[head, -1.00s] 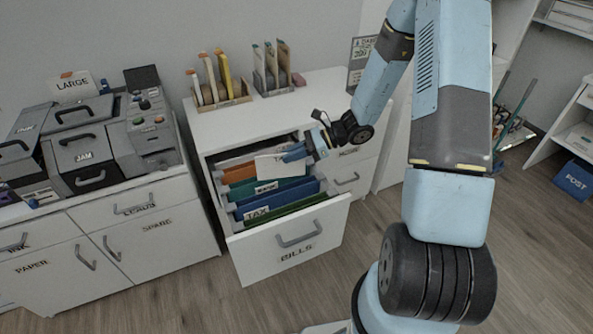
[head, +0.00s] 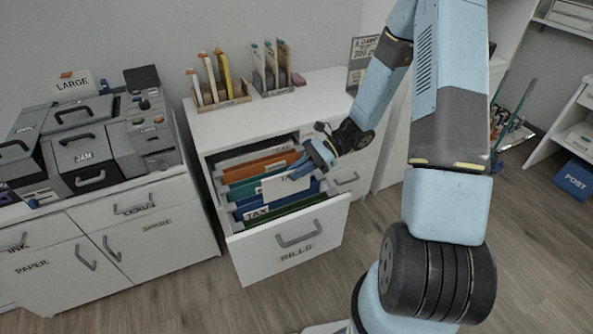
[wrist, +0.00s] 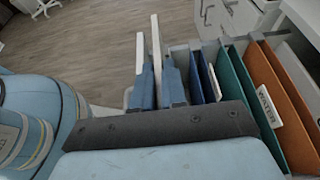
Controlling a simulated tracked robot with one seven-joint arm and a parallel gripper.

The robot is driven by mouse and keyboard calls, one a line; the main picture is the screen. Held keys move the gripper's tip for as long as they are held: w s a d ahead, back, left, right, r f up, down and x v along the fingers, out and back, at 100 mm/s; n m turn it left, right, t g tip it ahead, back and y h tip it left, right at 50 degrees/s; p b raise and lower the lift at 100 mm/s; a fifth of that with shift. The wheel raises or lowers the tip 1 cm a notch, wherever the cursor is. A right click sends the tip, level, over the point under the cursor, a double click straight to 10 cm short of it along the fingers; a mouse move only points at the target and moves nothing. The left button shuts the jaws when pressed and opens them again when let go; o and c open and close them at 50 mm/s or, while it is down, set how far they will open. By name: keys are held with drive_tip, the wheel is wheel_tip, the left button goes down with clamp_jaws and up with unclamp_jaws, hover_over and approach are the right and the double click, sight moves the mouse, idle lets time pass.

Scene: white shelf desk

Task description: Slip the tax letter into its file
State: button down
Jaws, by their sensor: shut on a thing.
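The white tax letter (head: 287,188) is held upright by my gripper (head: 306,170) above the open BILLS drawer. In the head view it overlaps the blue TAX file (head: 284,204), whose white TAX label (head: 256,212) shows at left. The letter's lower edge appears above the file, though its exact depth is hard to tell. In the wrist view my gripper's blue fingers (wrist: 158,86) are close together on the thin white letter (wrist: 156,42), seen edge-on. Blue file walls (wrist: 205,80) stand just right of the fingers.
The pulled-out BILLS drawer (head: 315,245) also holds orange (head: 250,169), teal (head: 245,188) and green (head: 285,212) files. Upright sorters (head: 222,100) stand on the cabinet top. A bench with boxes (head: 85,150) is at left. Floor in front is clear.

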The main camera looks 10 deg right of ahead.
sight(331, 192)
wheel_tip(331, 192, down, 13)
drive_tip(key=shift+f, duration=0.2)
idle(2.1)
drive_tip(key=shift+f, duration=0.1)
drive_tip(key=c, duration=1.4)
unclamp_jaws()
drive_tip(key=shift+s, duration=0.1)
drive_tip(key=shift+o, duration=1)
drive_tip(key=shift+d, duration=0.1)
drive_tip(key=shift+o, duration=0.4)
drive_tip(key=shift+d, duration=0.2)
drive_tip(key=v, duration=1.3)
drive_tip(key=shift+w+r, duration=0.2)
drive_tip(key=shift+r, duration=0.05)
drive_tip(key=shift+r, duration=0.1)
